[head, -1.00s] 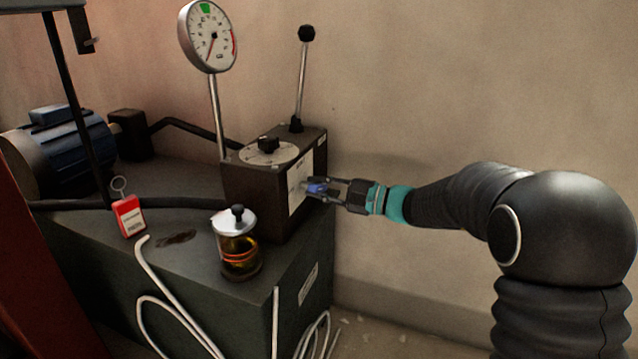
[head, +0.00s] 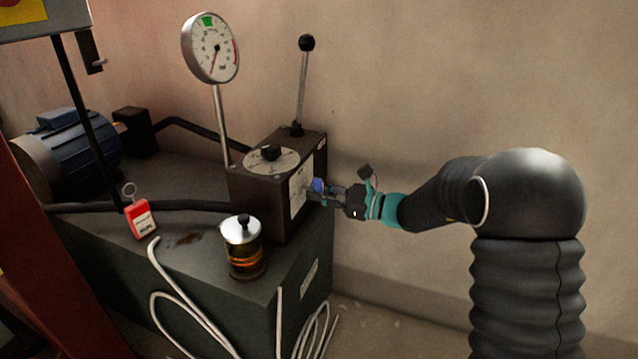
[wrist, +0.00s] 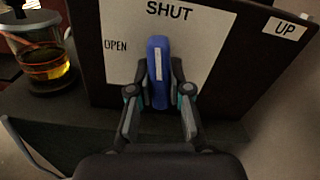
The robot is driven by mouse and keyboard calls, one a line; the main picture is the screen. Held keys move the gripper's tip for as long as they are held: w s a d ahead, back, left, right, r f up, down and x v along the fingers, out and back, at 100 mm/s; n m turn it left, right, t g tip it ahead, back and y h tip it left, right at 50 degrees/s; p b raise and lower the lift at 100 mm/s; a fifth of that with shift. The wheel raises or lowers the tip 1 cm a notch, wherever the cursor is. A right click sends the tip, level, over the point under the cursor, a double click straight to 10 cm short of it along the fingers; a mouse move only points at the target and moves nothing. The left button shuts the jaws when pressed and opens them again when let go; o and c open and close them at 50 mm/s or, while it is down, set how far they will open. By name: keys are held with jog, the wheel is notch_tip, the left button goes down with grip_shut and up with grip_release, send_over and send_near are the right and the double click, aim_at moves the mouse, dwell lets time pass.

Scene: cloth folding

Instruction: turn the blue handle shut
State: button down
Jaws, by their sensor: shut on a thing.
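The blue handle (head: 318,185) sits on the white-labelled side face of the dark control box (head: 262,205). In the wrist view the blue handle (wrist: 157,60) stands upright, its white stripe pointing up toward the word SHUT. The word OPEN is to its left on the plate (wrist: 212,45). My gripper (wrist: 159,76) has one finger on each side of the handle and is shut on it. In the head view my gripper (head: 327,192) reaches the box from the right. The handle's base is partly hidden by the fingers.
A glass jar of amber liquid (head: 245,255) stands in front of the box. A lever (head: 301,85) and a gauge (head: 211,48) rise above it. A red tag (head: 140,219) and white cables (head: 180,305) lie to the left. The wall (head: 450,90) is behind.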

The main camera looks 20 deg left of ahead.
jog(key=shift+m+p, duration=0.9)
jog(key=shift+m, duration=0.2)
jog(key=c, duration=1.1)
grip_release()
jog(key=d, duration=0.8)
jog(key=s+d, duration=0.1)
jog(key=d, duration=0.3)
